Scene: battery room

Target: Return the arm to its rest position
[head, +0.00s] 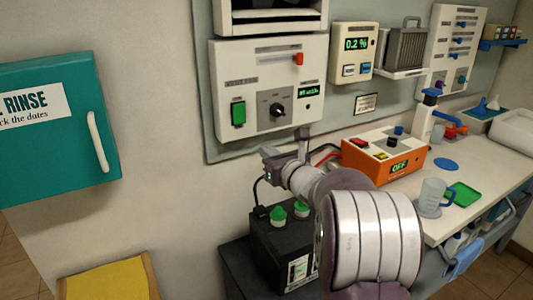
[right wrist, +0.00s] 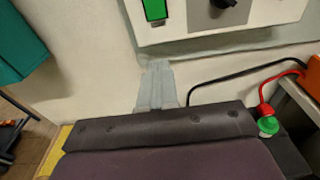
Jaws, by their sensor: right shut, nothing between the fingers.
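My right arm comes in from the bottom of the head view. Its gripper (head: 304,134) is raised in front of the wall panel, below the white control box and above the black battery. In the right wrist view the grey fingers (right wrist: 158,75) are together with nothing between them, pointing toward the wall. They look apart from the panel and the battery. My left gripper is not in view.
A black battery (head: 268,240) with green caps stands below my right gripper. An orange charger (head: 374,164) reading OFF sits on the white bench, with cables beside it. A white control box (head: 268,88) hangs behind. A teal cabinet (head: 60,130) is at left.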

